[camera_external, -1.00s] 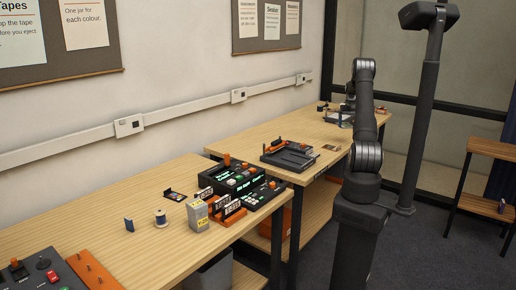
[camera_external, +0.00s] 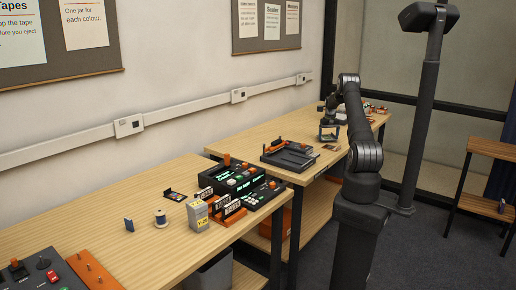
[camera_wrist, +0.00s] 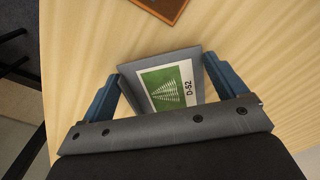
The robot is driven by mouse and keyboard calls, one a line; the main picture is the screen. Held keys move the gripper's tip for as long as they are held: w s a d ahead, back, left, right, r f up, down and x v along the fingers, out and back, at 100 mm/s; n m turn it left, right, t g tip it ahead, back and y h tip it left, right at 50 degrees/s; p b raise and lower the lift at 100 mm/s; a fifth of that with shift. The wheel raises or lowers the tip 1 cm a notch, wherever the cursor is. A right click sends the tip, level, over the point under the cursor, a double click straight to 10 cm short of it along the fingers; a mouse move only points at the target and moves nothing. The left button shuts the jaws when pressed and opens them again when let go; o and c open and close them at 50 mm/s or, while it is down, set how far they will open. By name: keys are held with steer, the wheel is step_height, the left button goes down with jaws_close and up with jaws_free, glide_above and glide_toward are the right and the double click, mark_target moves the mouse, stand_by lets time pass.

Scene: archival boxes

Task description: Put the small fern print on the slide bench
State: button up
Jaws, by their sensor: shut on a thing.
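The small fern print (camera_wrist: 168,88) is a grey-edged card with a white fern on green and the label D-52. In the wrist view it sits between the two blue fingers of my gripper (camera_wrist: 160,85), which is shut on it. The print looks tilted, above pale wood. In the external view my gripper (camera_external: 329,131) is over the far wooden table (camera_external: 250,142), behind a dark tray-like device (camera_external: 289,156). The print is too small to make out there. I cannot tell by any readable label which surface is the slide bench.
A brown flat piece (camera_external: 331,147) lies near my gripper and a brown panel shows in the wrist view (camera_wrist: 162,6). Small objects (camera_external: 374,108) stand at the far end. The near table (camera_external: 100,215) holds consoles (camera_external: 240,180), a spool (camera_external: 160,219) and a grey box (camera_external: 197,216).

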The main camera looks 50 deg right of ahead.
mark_target(328, 139)
steer(key=shift+f, duration=0.55)
steer(key=shift+f, duration=0.15)
steer(key=o, duration=0.7)
step_height(328, 139, up, 12)
